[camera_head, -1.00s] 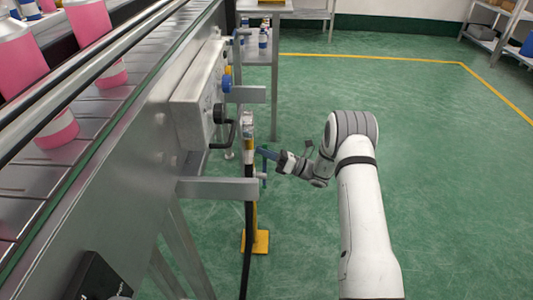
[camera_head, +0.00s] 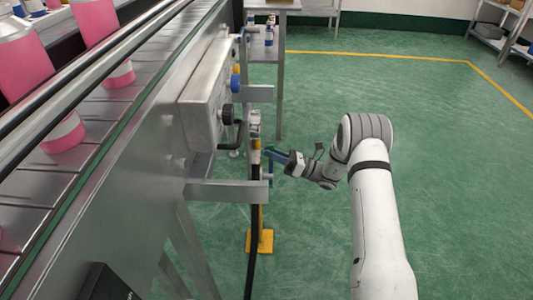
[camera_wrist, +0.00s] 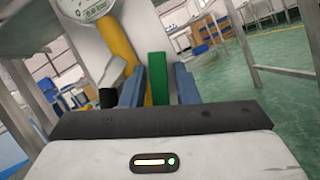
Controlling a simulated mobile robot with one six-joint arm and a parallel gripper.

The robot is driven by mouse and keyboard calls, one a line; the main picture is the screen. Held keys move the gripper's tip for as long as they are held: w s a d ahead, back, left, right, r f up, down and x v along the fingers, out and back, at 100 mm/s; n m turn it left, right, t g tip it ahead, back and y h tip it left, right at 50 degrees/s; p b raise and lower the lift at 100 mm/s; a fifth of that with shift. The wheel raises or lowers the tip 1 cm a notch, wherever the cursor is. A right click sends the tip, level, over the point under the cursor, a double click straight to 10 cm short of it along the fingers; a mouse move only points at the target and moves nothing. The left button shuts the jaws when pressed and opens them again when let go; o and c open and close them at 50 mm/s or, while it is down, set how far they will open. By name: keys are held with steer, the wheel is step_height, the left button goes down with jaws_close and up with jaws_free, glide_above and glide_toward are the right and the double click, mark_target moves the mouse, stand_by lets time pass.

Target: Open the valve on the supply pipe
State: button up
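The supply pipe is a dark upright pipe (camera_head: 254,215) beside the conveyor frame, with yellow parts that also show in the wrist view (camera_wrist: 118,42). A green piece (camera_wrist: 157,78), seemingly the valve's handle, stands upright between my blue fingers in the wrist view. A little of it shows at the fingertips in the head view (camera_head: 268,148). My gripper (camera_head: 274,156) reaches the pipe from the right. Its fingers are apart on both sides of the green piece (camera_wrist: 159,85), close to the left one, with a narrow gap at the right. The valve body is hidden.
A grey control box (camera_head: 207,95) and metal brackets (camera_head: 225,191) project from the conveyor (camera_head: 120,185) close to the pipe. A round gauge (camera_wrist: 85,8) is at the top of the wrist view. The green floor (camera_head: 440,150) to the right is clear.

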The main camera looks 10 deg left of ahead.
steer(key=shift+o, duration=0.9)
steer(key=shift+a, duration=0.15)
steer(key=shift+r, duration=0.1)
steer(key=p+v, duration=0.2)
steer(key=v, duration=0.5)
steer(key=shift+d, duration=0.4)
